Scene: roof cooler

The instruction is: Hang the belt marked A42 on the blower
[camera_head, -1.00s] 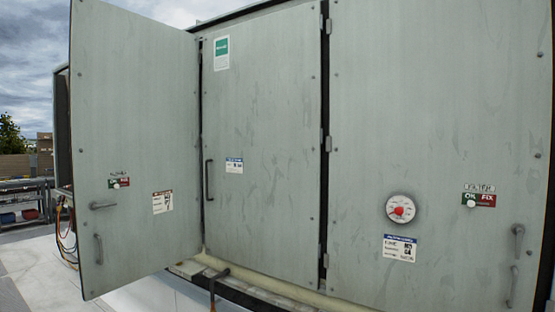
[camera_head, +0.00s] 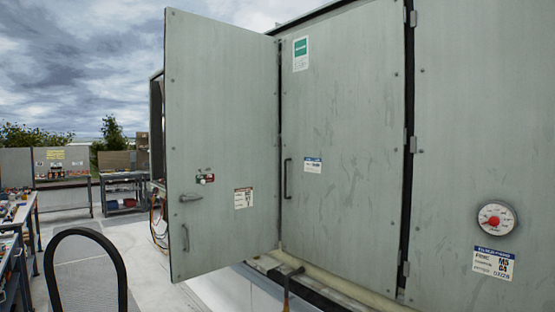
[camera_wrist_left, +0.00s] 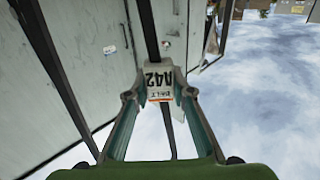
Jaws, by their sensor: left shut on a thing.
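My left gripper (camera_wrist_left: 157,92) is shut on a black belt. In the left wrist view a white tag with an orange line, reading BELT A42 (camera_wrist_left: 158,78) upside down, sits between the fingertips. The black belt (camera_wrist_left: 150,30) runs up and away past the tag. In the head view the arch of a black belt loop (camera_head: 119,268) stands at the lower left; its lower part is cut off by the frame edge. My left gripper is out of the head view. No blower is visible; an open cabinet door (camera_head: 222,120) covers the cabinet's left end. My right gripper is in neither view.
The grey cabinet has closed panels (camera_head: 345,150) and a round gauge (camera_head: 496,218) at right. A dark pipe (camera_head: 290,280) stands by its base rail. Workbenches with parts (camera_head: 62,183) lie at far left. Pale roof floor (camera_head: 150,262) is open between benches and door.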

